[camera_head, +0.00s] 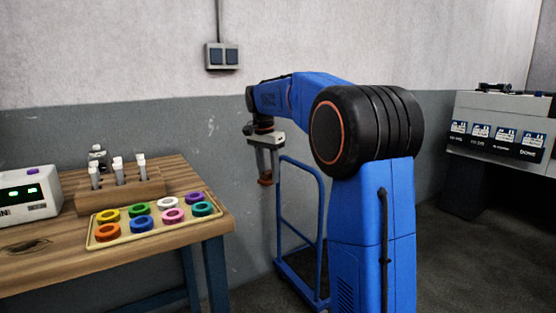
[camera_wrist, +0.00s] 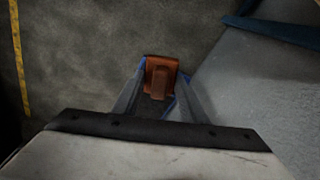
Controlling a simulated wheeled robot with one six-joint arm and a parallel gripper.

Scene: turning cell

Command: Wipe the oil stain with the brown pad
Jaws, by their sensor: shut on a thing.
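My gripper (camera_head: 265,168) is shut on the brown pad (camera_head: 265,180) and holds it in the air, right of the wooden table (camera_head: 130,258) and in front of the wall. In the wrist view the brown pad (camera_wrist: 161,66) sits between the fingertips, with a raised grip on it. The oil stain (camera_head: 25,246) is a dark patch on the tabletop at the left, in front of the white device. The pad is well apart from the stain.
A tray (camera_head: 98,240) of several coloured rings lies right of the stain. A wooden block (camera_head: 150,190) with upright tools stands behind it. A white device (camera_head: 28,195) with green displays is at the left. A blue trolley (camera_head: 322,215) stands by the wall.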

